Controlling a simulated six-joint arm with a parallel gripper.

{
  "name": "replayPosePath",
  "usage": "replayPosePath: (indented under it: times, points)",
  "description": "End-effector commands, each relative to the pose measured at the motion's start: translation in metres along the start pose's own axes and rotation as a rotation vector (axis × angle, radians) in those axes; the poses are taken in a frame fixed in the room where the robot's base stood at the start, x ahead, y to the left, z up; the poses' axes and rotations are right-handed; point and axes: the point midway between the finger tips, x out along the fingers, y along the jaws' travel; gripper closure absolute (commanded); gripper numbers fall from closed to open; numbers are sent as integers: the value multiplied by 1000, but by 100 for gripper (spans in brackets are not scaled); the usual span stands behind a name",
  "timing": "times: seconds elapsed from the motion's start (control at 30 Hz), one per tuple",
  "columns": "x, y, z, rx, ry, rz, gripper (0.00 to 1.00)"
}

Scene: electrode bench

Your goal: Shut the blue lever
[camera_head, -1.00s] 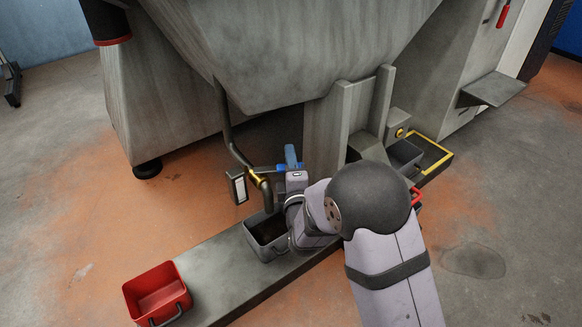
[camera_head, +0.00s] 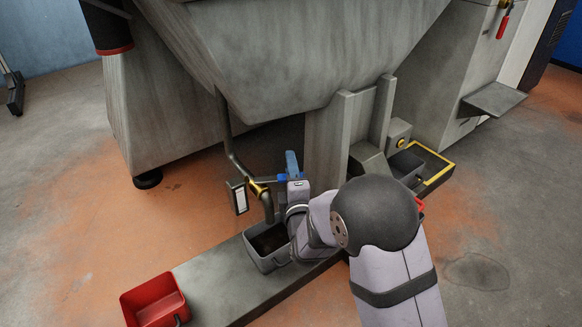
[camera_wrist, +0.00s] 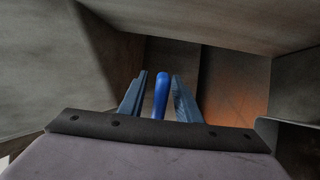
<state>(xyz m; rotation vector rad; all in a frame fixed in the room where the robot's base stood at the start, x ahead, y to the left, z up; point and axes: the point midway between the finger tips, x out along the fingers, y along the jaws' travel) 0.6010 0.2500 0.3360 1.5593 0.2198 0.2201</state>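The blue lever (camera_wrist: 162,92) shows in the wrist view as a bright blue, rounded handle. It stands between the two blue-grey fingers of my gripper (camera_wrist: 161,84), with a gap visible on each side. My gripper is open around it. In the head view my gripper (camera_head: 292,164) is beside the brass valve fitting (camera_head: 257,188) on the pipe, under the large grey hopper. A thin blue piece runs from near the fitting towards the fingers; the lever and fingers are hard to tell apart there.
A grey bin (camera_head: 264,262) stands on the low ledge (camera_head: 212,284) below the pipe. A red bin (camera_head: 148,306) is at the front left. A grey post (camera_head: 326,145) rises close right of my gripper. A yellow-edged tray (camera_head: 433,165) lies further right.

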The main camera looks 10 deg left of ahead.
Motion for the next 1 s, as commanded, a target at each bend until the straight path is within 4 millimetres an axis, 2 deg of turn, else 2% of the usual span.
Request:
replayPosePath:
  times: [0.17, 0.6, 0.77, 1.0]
  points:
    - [-10, 1, -1, 0, 1, -3, 70]
    - [-65, 1, 0, 0, 0, -3, 70]
    - [-72, 0, 0, -1, 0, -1, 70]
    - [-73, 0, 0, 0, 0, -1, 70]
